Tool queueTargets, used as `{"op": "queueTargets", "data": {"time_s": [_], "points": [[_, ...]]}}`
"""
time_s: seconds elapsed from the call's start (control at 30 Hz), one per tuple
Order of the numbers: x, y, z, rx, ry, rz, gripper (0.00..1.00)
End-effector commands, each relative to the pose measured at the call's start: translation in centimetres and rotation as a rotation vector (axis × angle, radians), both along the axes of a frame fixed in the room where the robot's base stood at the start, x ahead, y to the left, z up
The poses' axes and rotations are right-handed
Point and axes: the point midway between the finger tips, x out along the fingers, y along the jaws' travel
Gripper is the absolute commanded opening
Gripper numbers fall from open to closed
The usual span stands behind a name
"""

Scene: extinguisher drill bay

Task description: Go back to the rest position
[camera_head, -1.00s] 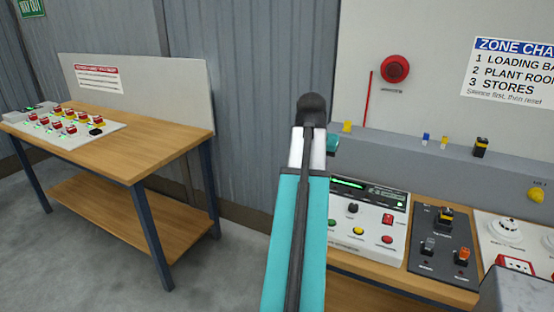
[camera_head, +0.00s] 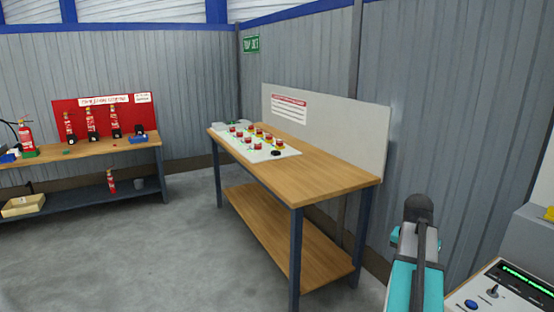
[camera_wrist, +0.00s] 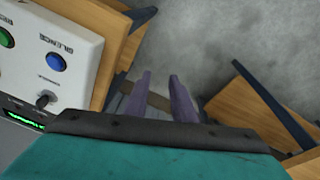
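My gripper (camera_wrist: 160,76) shows in the wrist view as two purple-grey fingers pointing away from the camera. A gap lies between the fingers and nothing is held in it. The fingers hang over the space between two wooden benches, with grey floor beyond. In the head view my teal arm rises at the lower right, its dark joint on top; the fingers cannot be made out there.
A control panel (camera_head: 510,292) on a bench is close at the right; it also shows in the wrist view (camera_wrist: 75,60). A wooden table (camera_head: 335,183) with a button board (camera_head: 285,152) stands mid-view. An extinguisher bench (camera_head: 100,147) is far left. The left floor (camera_head: 150,260) is clear.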

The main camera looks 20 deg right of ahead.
Motion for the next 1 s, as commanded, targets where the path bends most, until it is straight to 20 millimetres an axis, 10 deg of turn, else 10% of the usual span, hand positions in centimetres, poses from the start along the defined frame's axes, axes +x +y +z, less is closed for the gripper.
{"op": "queueTargets", "data": {"time_s": [0.5,1.0], "points": [[6.9,13.1,-13.7,0.147,0.141,0.237,0.23],[7.5,26.3,-25.4,0.256,0.284,0.461,0.23]]}}
